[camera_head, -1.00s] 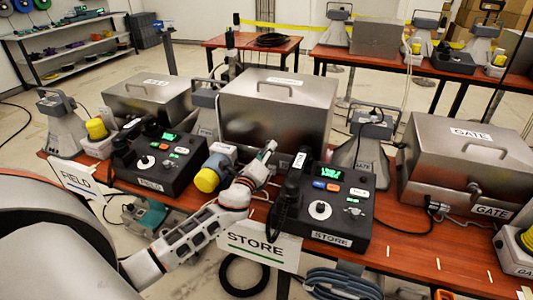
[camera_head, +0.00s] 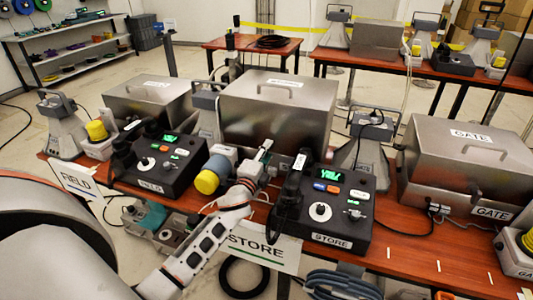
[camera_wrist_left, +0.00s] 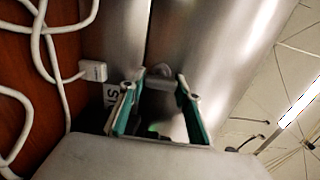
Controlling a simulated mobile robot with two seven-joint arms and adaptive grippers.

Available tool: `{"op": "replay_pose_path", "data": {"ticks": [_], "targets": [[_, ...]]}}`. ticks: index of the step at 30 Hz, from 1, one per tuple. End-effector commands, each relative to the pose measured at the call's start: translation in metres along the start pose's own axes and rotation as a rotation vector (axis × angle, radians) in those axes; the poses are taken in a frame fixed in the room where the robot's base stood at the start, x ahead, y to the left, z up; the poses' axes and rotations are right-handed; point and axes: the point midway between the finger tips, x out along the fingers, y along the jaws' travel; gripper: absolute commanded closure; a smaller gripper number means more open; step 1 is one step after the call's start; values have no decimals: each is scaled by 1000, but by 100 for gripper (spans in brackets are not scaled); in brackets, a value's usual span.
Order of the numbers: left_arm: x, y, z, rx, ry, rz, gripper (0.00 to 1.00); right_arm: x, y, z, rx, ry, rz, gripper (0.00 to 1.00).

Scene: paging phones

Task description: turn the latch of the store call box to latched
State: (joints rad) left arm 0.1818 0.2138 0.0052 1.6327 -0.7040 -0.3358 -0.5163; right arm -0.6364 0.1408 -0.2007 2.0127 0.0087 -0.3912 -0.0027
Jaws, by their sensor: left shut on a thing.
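The store call box (camera_head: 276,118) is a closed grey metal box with a lid handle, at the middle of the table in the head view. The latch's exact angle is hard to tell. In the head view the gripper hides the latch. My right gripper is not in view.
The STORE paging phone (camera_head: 322,205) stands just right of my gripper. A yellow-capped device (camera_head: 208,180) is close on the left, with the FIELD phone (camera_head: 155,165) beyond. The GATE box (camera_head: 465,160) is at the right. White cables (camera_wrist_left: 50,60) lie beside the box.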

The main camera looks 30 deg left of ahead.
Motion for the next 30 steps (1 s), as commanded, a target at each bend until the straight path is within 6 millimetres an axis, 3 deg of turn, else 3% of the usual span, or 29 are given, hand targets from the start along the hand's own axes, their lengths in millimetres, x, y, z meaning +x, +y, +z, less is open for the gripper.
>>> {"op": "replay_pose_path", "data": {"ticks": [15, 16, 17, 30], "targets": [[0, 0, 0, -19, 0, 1, 89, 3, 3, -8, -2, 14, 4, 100], [0, 0, 0, -19, 0, 1, 60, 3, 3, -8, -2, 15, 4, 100], [0, 0, 0, -19, 0, 1, 52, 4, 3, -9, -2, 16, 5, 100], [-5, 1, 0, -17, 0, 1, 50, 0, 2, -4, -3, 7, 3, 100]]}}
